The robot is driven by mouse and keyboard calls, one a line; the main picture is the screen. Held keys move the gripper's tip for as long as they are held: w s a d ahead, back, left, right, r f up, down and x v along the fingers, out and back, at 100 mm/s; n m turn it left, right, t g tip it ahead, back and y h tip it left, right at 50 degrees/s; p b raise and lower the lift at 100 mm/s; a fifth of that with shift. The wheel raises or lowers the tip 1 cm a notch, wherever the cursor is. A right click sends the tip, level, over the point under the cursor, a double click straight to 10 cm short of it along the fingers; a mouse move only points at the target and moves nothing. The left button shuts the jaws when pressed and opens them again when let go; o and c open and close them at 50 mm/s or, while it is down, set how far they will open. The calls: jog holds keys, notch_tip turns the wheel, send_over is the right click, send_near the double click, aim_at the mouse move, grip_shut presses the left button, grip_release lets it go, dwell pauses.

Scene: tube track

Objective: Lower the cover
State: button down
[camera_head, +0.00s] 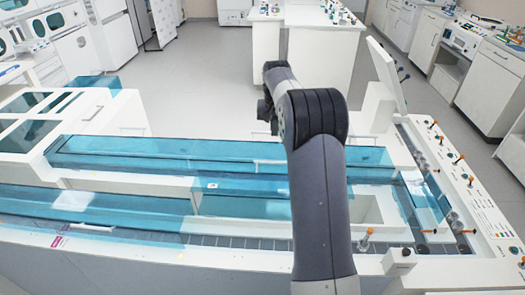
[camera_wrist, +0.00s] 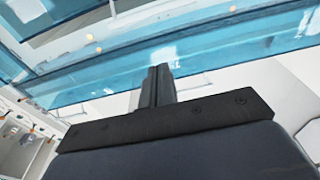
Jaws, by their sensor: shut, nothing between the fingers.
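Long see-through blue covers lie along the white tube track machine in the head view: one at the back (camera_head: 160,150), one at the front left (camera_head: 90,207), and one at the right end (camera_head: 425,205). I cannot tell which is the task's cover, nor how far each is raised. In the wrist view my gripper (camera_wrist: 160,72) has its two dark fingers together, with nothing held. A blue cover (camera_wrist: 235,47) runs across the picture beyond the fingertips; contact cannot be judged. My arm hides the gripper in the head view.
A white upright panel (camera_head: 387,75) stands at the machine's right rear. Small orange-topped knobs line the right edge, and one stands at the front (camera_head: 365,240). A white block (camera_head: 398,260) sits near it. The grey floor (camera_head: 215,85) behind is open, with lab benches further back.

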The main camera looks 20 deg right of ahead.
notch_tip(320, 180, down, 9)
jog(key=s+a+p, duration=0.1)
jog(key=s+p, duration=0.1)
jog(key=p, duration=0.1)
dwell(0.5)
jog(key=shift+a, duration=0.1)
dwell(0.4)
